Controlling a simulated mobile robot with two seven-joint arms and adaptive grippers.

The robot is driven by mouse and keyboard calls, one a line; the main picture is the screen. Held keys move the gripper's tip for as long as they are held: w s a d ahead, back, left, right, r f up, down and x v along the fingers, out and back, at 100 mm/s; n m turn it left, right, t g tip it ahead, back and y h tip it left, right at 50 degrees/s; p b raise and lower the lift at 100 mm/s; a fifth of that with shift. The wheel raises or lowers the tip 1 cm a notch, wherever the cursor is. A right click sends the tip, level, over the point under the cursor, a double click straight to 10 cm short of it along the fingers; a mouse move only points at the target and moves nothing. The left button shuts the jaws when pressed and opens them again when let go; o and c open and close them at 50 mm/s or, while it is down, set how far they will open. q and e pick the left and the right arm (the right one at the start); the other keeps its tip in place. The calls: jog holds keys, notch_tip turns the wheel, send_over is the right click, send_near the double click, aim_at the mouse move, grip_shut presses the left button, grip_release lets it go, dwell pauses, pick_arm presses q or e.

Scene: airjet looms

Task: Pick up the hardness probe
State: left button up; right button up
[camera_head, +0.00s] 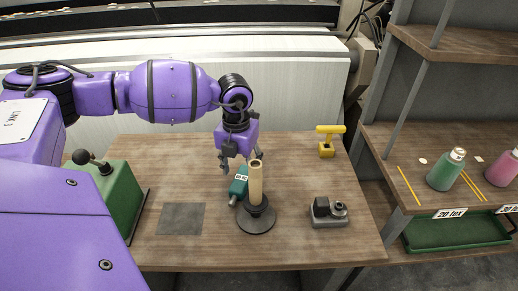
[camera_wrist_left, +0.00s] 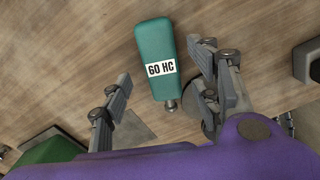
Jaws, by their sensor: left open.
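The hardness probe (camera_head: 238,183) is a teal block with a white label and a small metal tip. It lies on the wooden table, just left of an upright tan tube (camera_head: 256,184) on a dark round base. In the left wrist view the probe (camera_wrist_left: 155,50) reads "60 HC" and its metal tip points toward my gripper's palm. My left gripper (camera_head: 240,162) is open above the probe, with a finger on either side of it in the wrist view. The gripper looks empty; contact cannot be told. My right gripper is not in view.
A green device (camera_head: 108,192) with a black ball knob stands at the table's left. A dark square plate (camera_head: 181,218) lies flat. A grey metal fixture (camera_head: 329,212) is at the right and a yellow tool (camera_head: 327,141) at the back. Shelves (camera_head: 450,135) with bottles stand right.

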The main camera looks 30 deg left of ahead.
aim_at(241, 178)
pick_arm(q)
notch_tip(241, 178, down, 3)
jog(key=shift+w+r, duration=0.1)
jog(key=shift+w, duration=0.05)
jog(key=shift+f, duration=0.4)
jog(key=c, duration=1.1)
jog(key=shift+c, duration=1.2)
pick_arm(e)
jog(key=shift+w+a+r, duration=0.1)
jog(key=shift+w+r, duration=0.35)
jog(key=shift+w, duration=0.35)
